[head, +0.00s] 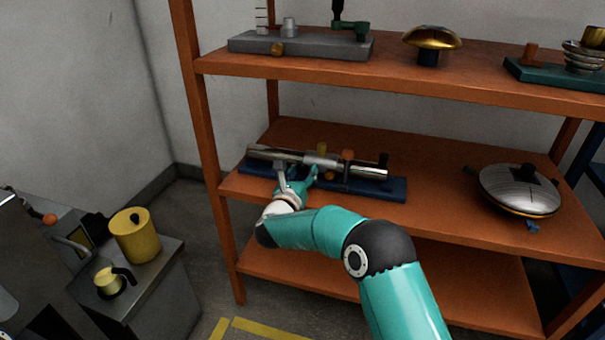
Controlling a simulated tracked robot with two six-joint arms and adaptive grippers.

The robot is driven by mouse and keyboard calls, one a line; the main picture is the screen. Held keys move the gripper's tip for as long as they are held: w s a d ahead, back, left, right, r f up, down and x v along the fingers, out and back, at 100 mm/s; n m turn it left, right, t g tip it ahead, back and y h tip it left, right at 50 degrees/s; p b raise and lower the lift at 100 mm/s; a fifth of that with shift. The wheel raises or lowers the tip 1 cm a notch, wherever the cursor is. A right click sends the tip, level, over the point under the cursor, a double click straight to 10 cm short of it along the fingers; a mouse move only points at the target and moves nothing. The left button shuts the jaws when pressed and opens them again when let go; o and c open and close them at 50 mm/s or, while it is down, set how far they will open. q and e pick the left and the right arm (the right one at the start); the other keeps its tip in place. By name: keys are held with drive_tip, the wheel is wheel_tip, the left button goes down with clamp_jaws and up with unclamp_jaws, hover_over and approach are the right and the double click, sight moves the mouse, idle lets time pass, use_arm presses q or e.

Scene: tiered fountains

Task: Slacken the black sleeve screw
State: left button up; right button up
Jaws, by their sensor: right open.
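A device with a polished silver tube (370,170) on a blue base (393,188) lies on the middle shelf. A small black knob (384,159) stands up at the tube's right end; it looks like the black sleeve screw. My left gripper is not in view.
An orange shelf unit (440,150) has an upper board close above the device. A round silver lidded pan (518,190) stands at the right of the middle shelf. A yellow pot (136,236) is on a counter at left. Shelf space between device and pan is clear.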

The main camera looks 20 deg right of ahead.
drive_tip(key=shift+c, duration=0.2)
clamp_jaws()
